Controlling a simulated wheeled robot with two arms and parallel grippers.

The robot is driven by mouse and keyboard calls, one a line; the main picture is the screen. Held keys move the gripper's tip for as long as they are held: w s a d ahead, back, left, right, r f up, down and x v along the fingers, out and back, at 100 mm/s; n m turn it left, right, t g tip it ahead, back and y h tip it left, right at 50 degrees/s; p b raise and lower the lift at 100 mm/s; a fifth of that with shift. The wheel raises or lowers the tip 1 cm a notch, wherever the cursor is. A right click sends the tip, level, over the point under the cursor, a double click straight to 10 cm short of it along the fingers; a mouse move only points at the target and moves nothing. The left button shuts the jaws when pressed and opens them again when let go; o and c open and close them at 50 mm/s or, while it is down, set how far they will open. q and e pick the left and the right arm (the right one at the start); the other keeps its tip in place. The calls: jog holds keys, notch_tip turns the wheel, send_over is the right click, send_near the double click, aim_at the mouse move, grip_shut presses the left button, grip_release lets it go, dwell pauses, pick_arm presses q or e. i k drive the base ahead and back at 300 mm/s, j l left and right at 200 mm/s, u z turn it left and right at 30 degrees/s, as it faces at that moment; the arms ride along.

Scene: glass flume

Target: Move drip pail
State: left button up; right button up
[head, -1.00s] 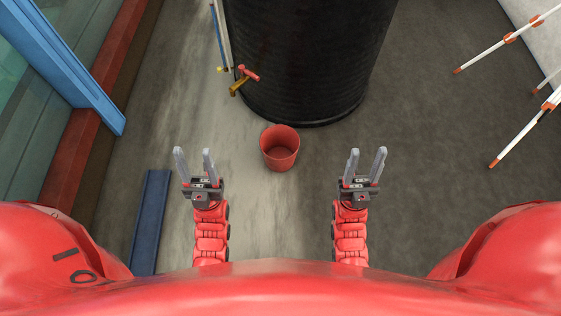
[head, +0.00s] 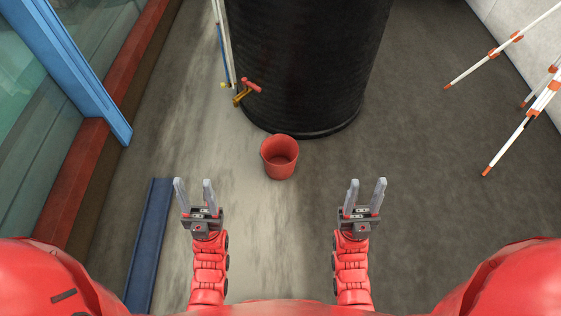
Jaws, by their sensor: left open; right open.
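The drip pail is a small red open-topped bucket (head: 279,170). It stands upright on the floor in the middle of the head view, just in front of a large black tank, and looks empty. My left gripper (head: 194,186) is open and empty, to the left of the pail and nearer to me. My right gripper (head: 367,186) is open and empty, to the right of the pail and nearer to me. Neither gripper touches the pail.
The black ribbed tank (head: 310,60) has a brass tap with a red handle (head: 247,88) low on its left side. A blue channel (head: 150,235) lies on the left floor. A white-and-orange tripod (head: 525,125) stands right. Floor between my grippers is clear.

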aim_at(279, 152)
jog(key=i+j+z, duration=0.2)
jog(key=i, duration=0.3)
jog(key=i+j+z, duration=0.2)
jog(key=i, duration=0.3)
jog(key=i+j+z, duration=0.2)
jog(key=i+j, duration=0.25)
